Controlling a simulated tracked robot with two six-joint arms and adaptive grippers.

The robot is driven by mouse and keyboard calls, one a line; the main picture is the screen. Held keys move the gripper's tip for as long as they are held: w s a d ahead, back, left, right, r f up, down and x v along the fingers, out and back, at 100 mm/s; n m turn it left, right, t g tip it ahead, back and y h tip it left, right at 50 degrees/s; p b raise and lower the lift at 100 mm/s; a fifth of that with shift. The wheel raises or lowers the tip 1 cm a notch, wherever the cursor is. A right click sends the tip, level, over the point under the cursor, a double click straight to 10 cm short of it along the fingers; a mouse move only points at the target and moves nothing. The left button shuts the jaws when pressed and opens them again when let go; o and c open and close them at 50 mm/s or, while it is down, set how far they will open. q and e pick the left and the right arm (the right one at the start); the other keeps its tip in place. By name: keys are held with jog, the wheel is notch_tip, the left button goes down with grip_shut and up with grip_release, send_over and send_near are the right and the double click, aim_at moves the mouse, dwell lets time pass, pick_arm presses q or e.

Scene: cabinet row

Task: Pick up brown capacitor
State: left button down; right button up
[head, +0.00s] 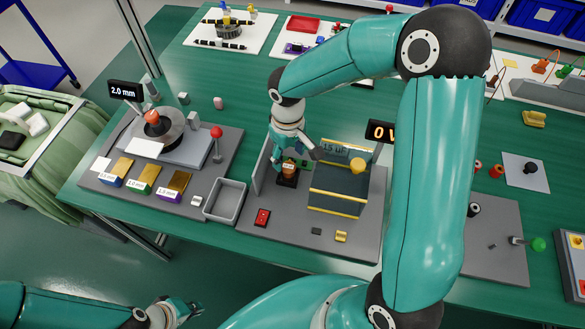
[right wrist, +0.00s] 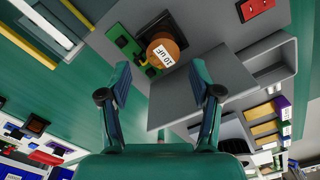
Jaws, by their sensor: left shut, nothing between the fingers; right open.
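The brown capacitor (head: 288,170) stands on a small dark and green socket board on the grey station. In the right wrist view the brown capacitor (right wrist: 160,40) has a white "10 uF" label and sits against the green board (right wrist: 126,44). My right gripper (head: 292,157) is open above the capacitor, and its fingers partly cover it in the head view. In the right wrist view my right gripper (right wrist: 160,68) has its fingertips apart with the capacitor just beyond them, between their lines. My left gripper (head: 176,310) is shut and empty at the lower left, away from the table.
A grey upright panel (head: 262,166) stands left of the capacitor. A dark box with yellow rails (head: 338,190) stands to its right. A red switch (head: 262,216) and an empty grey bin (head: 225,200) lie nearer the front edge.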

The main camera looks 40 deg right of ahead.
aim_at(288, 166)
jog(key=shift+s+a+f+p, duration=0.1)
jog(key=shift+f+p, duration=0.15)
jog(key=shift+f, duration=1.15)
jog(key=shift+a+f+p, duration=0.1)
jog(key=shift+f+p, duration=0.1)
jog(key=shift+f, duration=1.15)
grip_shut()
jog(key=shift+r, duration=0.1)
